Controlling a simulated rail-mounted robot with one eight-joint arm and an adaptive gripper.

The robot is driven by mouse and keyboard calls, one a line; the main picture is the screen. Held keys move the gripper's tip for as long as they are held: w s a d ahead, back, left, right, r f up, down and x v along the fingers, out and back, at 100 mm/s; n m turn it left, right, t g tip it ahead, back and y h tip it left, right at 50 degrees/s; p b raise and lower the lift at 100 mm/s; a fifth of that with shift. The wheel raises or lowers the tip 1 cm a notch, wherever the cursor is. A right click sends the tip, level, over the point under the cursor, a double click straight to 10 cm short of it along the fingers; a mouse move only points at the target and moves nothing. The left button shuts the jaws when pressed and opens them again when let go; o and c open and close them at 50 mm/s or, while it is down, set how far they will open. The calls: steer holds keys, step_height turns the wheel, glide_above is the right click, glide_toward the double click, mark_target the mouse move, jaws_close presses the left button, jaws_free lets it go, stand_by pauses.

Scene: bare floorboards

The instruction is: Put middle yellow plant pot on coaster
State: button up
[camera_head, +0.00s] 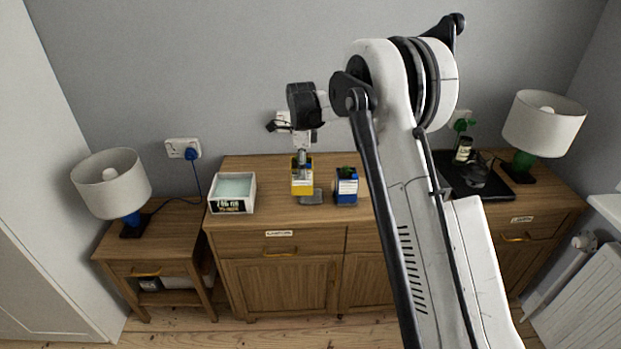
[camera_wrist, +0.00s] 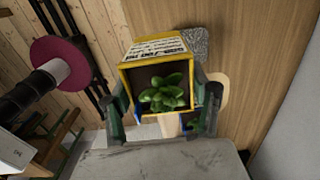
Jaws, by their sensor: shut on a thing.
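The yellow plant pot (camera_head: 302,187), square with a white printed label, is held by my gripper (camera_head: 302,160) over the sideboard top. In the wrist view the yellow pot (camera_wrist: 132,79) sits between the two fingers of my gripper (camera_wrist: 161,100), which are shut on it; a green plant shows inside. The grey coaster (camera_head: 314,197) lies just right of and partly behind the pot. In the wrist view the speckled coaster (camera_wrist: 193,43) shows beyond the pot's upper edge. I cannot tell whether the pot touches the wood or hangs slightly above it.
A blue plant pot (camera_head: 347,188) stands close to the right of the coaster. A white open box (camera_head: 231,206) with a dark label stands to the left. A black tray (camera_head: 462,187) with a bottle lies further right. Lamps (camera_head: 112,182) (camera_head: 543,122) stand at both sides.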

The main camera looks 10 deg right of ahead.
steer(key=shift+w+d+f+p, duration=0.3)
steer(key=shift+w+d+f, duration=0.55)
steer(key=shift+f, duration=0.55)
steer(key=shift+w+d+f+p, duration=0.25)
steer(key=shift+w+d+f, duration=0.3)
steer(key=shift+w+f, duration=0.7)
steer(key=shift+w+d+f+p, duration=0.3)
steer(key=shift+w+d+f, duration=0.45)
steer(key=shift+f, duration=0.75)
steer(key=shift+f, duration=0.2)
steer(key=o, duration=1.5)
steer(key=shift+r, duration=0.1)
